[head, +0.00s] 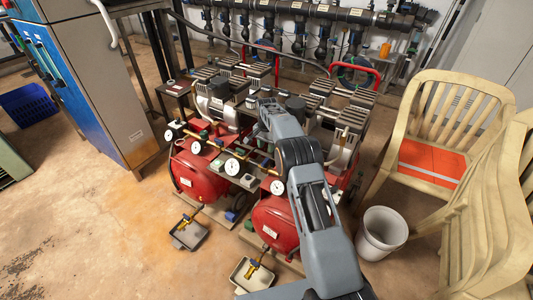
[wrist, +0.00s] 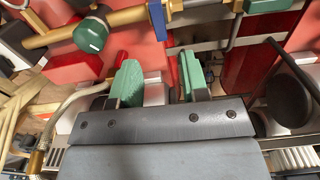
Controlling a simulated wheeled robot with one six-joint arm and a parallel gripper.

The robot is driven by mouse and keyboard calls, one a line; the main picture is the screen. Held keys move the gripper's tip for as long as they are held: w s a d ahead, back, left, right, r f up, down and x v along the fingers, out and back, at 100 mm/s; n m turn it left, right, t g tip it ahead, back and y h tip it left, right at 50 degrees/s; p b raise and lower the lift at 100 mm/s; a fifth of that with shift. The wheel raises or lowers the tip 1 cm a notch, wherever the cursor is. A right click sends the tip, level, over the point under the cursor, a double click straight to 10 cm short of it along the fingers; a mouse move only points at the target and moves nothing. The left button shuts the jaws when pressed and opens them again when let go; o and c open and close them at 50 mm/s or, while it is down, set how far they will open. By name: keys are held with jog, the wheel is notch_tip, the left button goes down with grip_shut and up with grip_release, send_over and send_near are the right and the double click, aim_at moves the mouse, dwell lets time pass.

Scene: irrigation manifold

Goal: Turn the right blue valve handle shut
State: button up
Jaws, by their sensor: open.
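In the wrist view my gripper (wrist: 158,64) is open, with green-padded fingers apart and nothing between them. A narrow blue valve handle (wrist: 158,20) stands by a brass pipe (wrist: 50,38), just beyond the fingertips and roughly in line with the gap, not touching them. In the head view my arm reaches over the right red compressor and my fingertips are hidden. I cannot tell which handle the task means.
Two red compressors, left (head: 196,178) and right (head: 274,222), stand close together with gauges (head: 232,166) between them. A green knob (wrist: 91,35) is left of the blue handle. A white bucket (head: 382,233) and plastic chairs (head: 447,120) stand right. Floor at front left is clear.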

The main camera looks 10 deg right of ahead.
notch_tip(320, 180, up, 6)
jog(key=p, duration=0.1)
dwell(0.6)
jog(key=s+f+n, duration=0.3)
jog(key=f, duration=0.1)
jog(key=s+r+n+t+p, duration=0.3)
jog(key=s+r+n+p, duration=0.3)
jog(key=s+r+p, duration=1.1)
jog(key=s+r, duration=1.5)
jog(key=s, duration=0.3)
jog(key=shift+s+a+r+t, duration=0.2)
jog(key=shift+a+t, duration=0.1)
jog(key=shift+a, duration=0.1)
